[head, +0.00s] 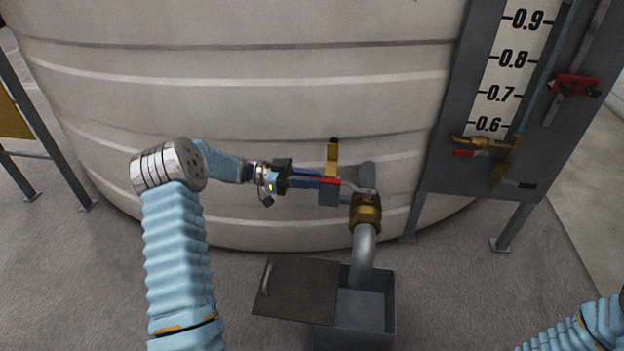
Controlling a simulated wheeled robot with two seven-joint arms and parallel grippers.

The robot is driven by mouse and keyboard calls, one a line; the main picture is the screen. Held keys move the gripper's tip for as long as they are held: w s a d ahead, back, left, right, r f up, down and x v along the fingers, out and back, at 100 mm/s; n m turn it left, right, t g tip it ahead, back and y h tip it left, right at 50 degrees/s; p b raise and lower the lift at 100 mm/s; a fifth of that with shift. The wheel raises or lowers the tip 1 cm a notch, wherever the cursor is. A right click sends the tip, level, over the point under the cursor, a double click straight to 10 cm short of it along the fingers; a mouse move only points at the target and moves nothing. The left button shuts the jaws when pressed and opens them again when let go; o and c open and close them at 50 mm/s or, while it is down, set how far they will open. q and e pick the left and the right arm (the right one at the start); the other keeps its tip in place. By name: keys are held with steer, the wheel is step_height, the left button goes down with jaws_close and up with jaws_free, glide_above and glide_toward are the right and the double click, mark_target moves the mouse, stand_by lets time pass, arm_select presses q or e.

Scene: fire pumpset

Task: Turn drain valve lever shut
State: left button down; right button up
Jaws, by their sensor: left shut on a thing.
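The drain valve (366,212) is a brass body on a grey pipe at the lower front of the large tank. Its lever (346,184) reaches out to the left from the valve, with a red part near the gripper. My left gripper (330,182) is shut on the lever, left of the valve body. The fingers partly hide the lever. My right gripper is out of view; only part of my right arm shows at the lower right corner.
Below the valve, the bent outlet pipe (363,256) goes down into a grey open box (365,308) with a flat lid (296,288) at its left. A gauge panel (470,170) with a brass valve (482,143) and a red-handled valve (574,85) stands at the right. The ribbed tank (250,90) fills the background.

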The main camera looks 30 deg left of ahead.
arm_select(q)
steer(key=shift+r, duration=0.15)
steer(key=c, duration=1)
jaws_free()
steer(key=shift+w, duration=0.1)
steer(key=shift+a, duration=0.1)
steer(key=v, duration=1.3)
steer(key=shift+a, duration=0.25)
